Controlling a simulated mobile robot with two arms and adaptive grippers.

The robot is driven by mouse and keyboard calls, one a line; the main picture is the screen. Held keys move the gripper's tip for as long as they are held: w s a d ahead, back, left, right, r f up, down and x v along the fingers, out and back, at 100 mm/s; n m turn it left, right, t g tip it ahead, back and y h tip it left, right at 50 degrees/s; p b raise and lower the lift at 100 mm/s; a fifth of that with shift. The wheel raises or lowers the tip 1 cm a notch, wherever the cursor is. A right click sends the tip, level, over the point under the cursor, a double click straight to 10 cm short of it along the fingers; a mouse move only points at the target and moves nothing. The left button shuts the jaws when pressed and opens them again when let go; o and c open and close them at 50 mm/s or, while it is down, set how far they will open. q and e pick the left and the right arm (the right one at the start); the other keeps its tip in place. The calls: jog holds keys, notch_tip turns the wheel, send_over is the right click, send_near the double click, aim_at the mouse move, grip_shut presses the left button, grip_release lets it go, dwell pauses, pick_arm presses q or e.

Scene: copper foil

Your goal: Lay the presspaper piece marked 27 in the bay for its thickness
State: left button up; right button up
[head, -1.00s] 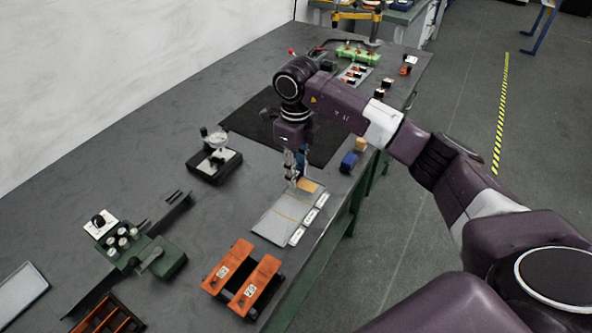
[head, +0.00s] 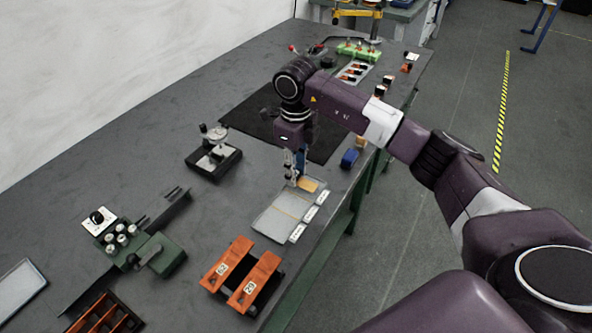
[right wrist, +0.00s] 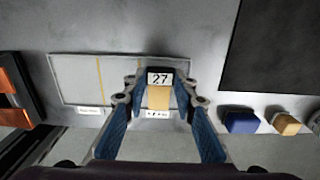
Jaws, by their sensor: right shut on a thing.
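The presspaper piece marked 27 (right wrist: 158,98) is a small tan strip with a white number label at its end. It also shows in the head view (head: 309,185), beside the fingertips. My right gripper (head: 293,181) points down, and in the right wrist view (right wrist: 160,85) its fingers are shut on the piece. The piece is over the far bay of a grey tray (head: 270,223); I cannot tell whether it touches the tray floor. Thin yellowish lines split the tray into bays, with white labels along the right side. The labels are too small to read. My left gripper is not in view.
Blue (head: 349,158) and tan (head: 361,142) blocks stand beyond the tray near the table's right edge. A dial gauge stand (head: 213,155) is at left. Orange holders (head: 243,275) stand nearer. A black mat (head: 250,118) lies behind the gripper.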

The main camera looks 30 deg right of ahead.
jog(key=shift+f+b, duration=0.55)
jog(key=shift+f, duration=0.3)
dwell(1.4)
jog(key=o, duration=0.7)
jog(key=shift+o, duration=0.2)
jog(key=shift+r, duration=0.2)
jog(key=shift+r+p, duration=0.95)
jog(key=shift+r, duration=0.4)
jog(key=shift+o, duration=0.7)
jog(key=o, duration=0.4)
